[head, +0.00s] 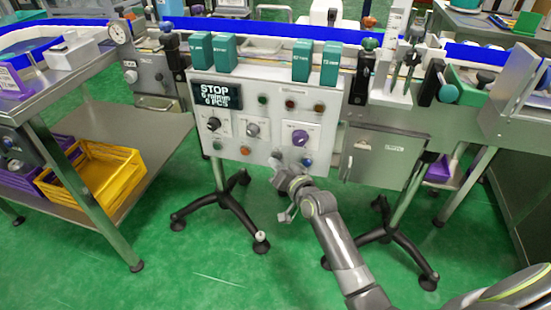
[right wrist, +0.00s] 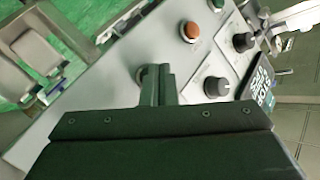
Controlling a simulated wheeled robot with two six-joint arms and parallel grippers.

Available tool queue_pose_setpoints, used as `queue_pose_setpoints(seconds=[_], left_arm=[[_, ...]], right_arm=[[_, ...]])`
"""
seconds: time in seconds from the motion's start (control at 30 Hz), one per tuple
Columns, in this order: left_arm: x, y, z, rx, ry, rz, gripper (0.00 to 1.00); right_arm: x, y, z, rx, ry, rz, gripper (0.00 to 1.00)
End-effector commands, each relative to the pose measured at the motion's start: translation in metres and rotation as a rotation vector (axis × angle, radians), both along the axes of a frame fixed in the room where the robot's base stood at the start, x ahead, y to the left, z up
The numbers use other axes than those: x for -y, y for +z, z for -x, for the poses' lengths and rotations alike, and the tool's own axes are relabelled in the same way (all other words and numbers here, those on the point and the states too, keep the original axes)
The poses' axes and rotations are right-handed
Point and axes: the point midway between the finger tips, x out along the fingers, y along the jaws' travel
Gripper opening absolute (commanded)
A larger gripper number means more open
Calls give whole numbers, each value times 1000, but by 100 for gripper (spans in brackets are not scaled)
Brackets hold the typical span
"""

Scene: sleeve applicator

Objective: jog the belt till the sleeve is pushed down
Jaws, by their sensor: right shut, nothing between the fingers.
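The grey control panel (head: 270,115) faces me below the blue conveyor belt (head: 290,31). Its dark display (head: 216,95) reads STOP above two smaller lines. Its lower row has an orange button (head: 245,150) and a blue button (head: 307,161). My right gripper (head: 278,165) is at the lower row, between these two. I cannot make out the sleeve. My left gripper is not in view.
A grey box (head: 382,158) hangs right of the panel. A steel table (head: 60,85) with a yellow crate (head: 95,172) on its shelf stands left. Black stand legs (head: 220,205) spread over the green floor.

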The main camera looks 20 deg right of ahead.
Motion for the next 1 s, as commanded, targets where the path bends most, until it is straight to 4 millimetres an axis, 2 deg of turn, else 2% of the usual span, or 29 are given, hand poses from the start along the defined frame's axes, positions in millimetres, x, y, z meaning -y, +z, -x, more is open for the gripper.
queue_pose_setpoints(seconds=[0.47, 1.0], left_arm=[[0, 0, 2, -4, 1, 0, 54], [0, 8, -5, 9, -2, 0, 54]], right_arm=[[1, 1, -1, 2, 0, 0, 0], [-8, 1, 12, 2, 0, 1, 0]])
